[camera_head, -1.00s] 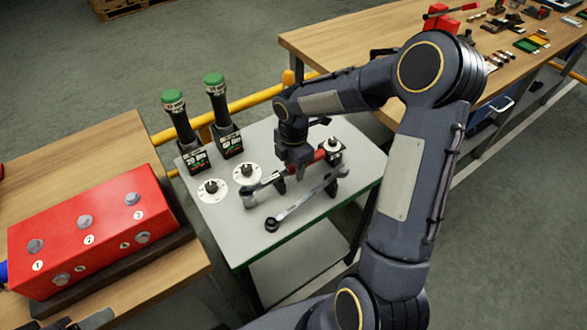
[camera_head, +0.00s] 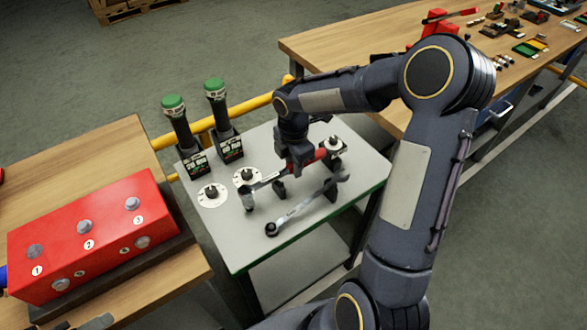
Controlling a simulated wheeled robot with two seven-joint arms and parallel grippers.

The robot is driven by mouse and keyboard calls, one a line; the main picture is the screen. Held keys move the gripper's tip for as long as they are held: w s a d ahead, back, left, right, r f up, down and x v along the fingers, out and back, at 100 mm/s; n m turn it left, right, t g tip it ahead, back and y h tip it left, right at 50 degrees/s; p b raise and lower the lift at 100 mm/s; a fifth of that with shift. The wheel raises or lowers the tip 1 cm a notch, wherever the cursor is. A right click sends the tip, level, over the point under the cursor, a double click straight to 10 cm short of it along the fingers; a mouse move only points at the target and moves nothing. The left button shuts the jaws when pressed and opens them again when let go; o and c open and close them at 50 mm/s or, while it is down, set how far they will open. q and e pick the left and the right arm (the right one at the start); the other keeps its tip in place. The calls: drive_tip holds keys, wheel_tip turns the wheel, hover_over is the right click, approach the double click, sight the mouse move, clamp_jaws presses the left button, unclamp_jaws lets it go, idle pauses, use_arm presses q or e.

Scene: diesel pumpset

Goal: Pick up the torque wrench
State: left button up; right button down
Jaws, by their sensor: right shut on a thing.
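The torque wrench has a red handle (camera_head: 331,153) and a grey shaft that runs down-left toward the numbered dials on the small grey-topped table (camera_head: 228,235). My right gripper (camera_head: 302,170) reaches down over the table and is shut on the torque wrench near the left end of its red handle. The fingers hide part of the wrench, and I cannot tell whether it is clear of its supports. My left gripper is not in view.
Two green-capped black tools (camera_head: 180,125) (camera_head: 220,108) stand at the table's back left. A red bolted block (camera_head: 90,240) sits on the left bench. Another wooden bench is at upper right.

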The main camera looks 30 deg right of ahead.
drive_tip(key=s+a+r, duration=0.7)
drive_tip(key=s+r, duration=0.3)
drive_tip(key=s, duration=0.2)
drive_tip(key=shift+a+r+b, duration=0.2)
drive_tip(key=shift+r+b, duration=0.15)
drive_tip(key=shift+b, duration=0.1)
drive_tip(key=c, duration=1.8)
unclamp_jaws()
clamp_jaws()
